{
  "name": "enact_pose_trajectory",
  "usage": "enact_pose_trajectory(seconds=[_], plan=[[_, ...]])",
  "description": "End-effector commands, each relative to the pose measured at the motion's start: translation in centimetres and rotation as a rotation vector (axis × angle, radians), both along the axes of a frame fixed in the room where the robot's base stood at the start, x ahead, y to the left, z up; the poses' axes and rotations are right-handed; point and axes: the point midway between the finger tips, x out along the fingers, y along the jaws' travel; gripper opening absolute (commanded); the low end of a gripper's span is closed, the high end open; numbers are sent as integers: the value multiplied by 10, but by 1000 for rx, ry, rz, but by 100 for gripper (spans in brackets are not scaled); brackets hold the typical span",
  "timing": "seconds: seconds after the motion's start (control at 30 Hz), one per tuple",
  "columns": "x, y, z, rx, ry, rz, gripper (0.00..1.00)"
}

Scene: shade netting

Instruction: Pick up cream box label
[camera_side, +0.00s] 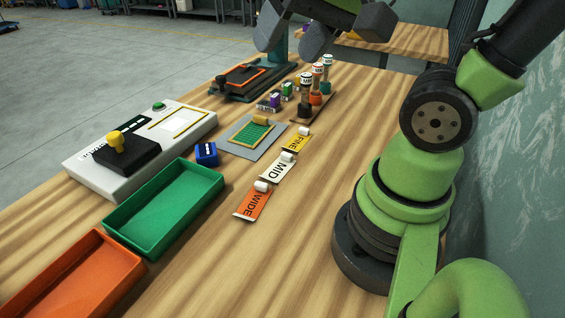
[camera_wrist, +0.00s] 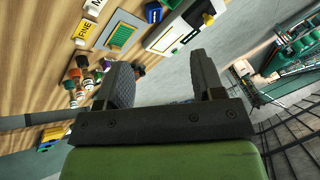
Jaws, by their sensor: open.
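The cream label, marked MID (camera_side: 277,168), lies flat on the wooden table between an orange WIDE label (camera_side: 254,206) and a yellow FINE label (camera_side: 299,141). It has a small pale roll-shaped piece at its far end. In the wrist view, part of the cream label (camera_wrist: 96,8) shows at the top edge, beside the yellow label (camera_wrist: 84,30). My gripper (camera_side: 290,48) is high at the top of the side view, open and empty, well apart from the labels. Its two dark fingers also show spread in the wrist view (camera_wrist: 160,62).
A green mesh on a grey sheet (camera_side: 226,141) and a blue block (camera_side: 206,153) lie left of the labels. A green tray (camera_side: 148,225), an orange tray (camera_side: 123,262) and a white panel (camera_side: 192,124) are farther left. Several stamps (camera_side: 317,82) stand behind. Bare table lies right.

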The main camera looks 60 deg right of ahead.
Motion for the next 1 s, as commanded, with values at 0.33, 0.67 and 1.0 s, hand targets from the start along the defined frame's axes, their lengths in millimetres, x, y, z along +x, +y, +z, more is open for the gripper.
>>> enact_pose_trajectory(seconds=[0.33, 0.67, 1.0], plan=[[69, -78, -84, 111, 312, -563, 62], [76, -134, -181, 182, 500, -957, 62], [73, -140, -227, 193, 529, -1018, 62]])
